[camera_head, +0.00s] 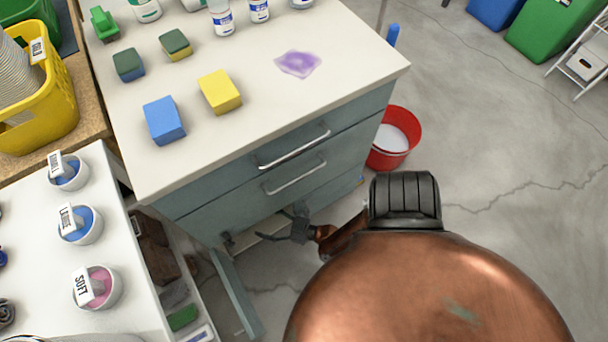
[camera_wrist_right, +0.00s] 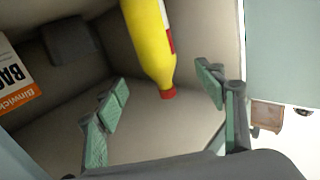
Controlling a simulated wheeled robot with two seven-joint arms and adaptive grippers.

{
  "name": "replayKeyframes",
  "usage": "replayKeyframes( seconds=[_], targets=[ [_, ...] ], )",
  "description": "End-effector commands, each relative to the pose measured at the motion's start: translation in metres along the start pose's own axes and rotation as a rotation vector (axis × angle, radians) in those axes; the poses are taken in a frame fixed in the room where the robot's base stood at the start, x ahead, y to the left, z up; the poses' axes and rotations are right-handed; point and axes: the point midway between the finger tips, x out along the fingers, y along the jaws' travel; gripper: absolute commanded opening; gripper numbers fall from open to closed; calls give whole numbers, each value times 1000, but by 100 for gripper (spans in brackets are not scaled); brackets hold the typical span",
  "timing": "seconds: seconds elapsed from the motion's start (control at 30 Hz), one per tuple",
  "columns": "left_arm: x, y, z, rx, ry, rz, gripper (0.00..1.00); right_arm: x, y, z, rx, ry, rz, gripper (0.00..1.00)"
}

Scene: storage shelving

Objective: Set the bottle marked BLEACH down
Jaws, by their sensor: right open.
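A yellow bottle (camera_wrist_right: 150,40) with a red cap (camera_wrist_right: 168,94) is in the right wrist view, inside a beige compartment. A red and white label shows at its edge; no word on it is readable. My right gripper (camera_wrist_right: 162,82) is open, with its green-padded fingers spread on either side of the bottle's cap end and a gap to each. In the head view my right gripper (camera_head: 298,230) is low at the front of the grey-blue cabinet (camera_head: 225,205), beside its open door (camera_head: 236,295). The bottle is hidden there. My left gripper is not in view.
A box with an orange label (camera_wrist_right: 18,98) and a dark block (camera_wrist_right: 70,40) are in the compartment. The white top (camera_head: 300,110) holds sponges, bottles and a purple stain (camera_head: 298,64). A red bucket (camera_head: 396,138) stands right of the cabinet.

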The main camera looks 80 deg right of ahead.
Motion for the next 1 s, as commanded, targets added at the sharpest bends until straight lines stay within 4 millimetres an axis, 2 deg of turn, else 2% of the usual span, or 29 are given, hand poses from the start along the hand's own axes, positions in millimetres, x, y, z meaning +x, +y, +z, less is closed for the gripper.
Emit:
replayKeyframes(
  seconds=[0.07, 0.13, 0.17, 0.23, 0.3, 0.4, 0.5, 0.57, 0.63, 0.8, 1.0],
  targets=[
    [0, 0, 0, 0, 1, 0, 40, -7, -17, 5, 28, -31, -26, 64],
    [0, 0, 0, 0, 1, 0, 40, -18, -44, 11, 70, -82, -70, 64],
    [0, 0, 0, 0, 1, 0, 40, -24, -59, 14, 93, -114, -96, 64],
    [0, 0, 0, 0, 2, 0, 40, -44, -102, 18, 153, -201, -170, 64],
    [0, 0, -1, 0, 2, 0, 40, -64, -143, 15, 204, -294, -246, 64],
    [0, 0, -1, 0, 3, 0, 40, -94, -186, 5, 242, -426, -331, 64],
    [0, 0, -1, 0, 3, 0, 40, -124, -208, -9, 246, -562, -382, 64],
    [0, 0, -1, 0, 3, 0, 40, -141, -212, -18, 236, -647, -394, 64],
    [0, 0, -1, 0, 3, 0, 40, -160, -207, -28, 215, -745, -389, 64],
    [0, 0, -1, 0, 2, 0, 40, -200, -175, -51, 157, -942, -326, 64],
    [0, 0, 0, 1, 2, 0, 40, -223, -151, -63, 123, -1047, -272, 64]
  ],
)
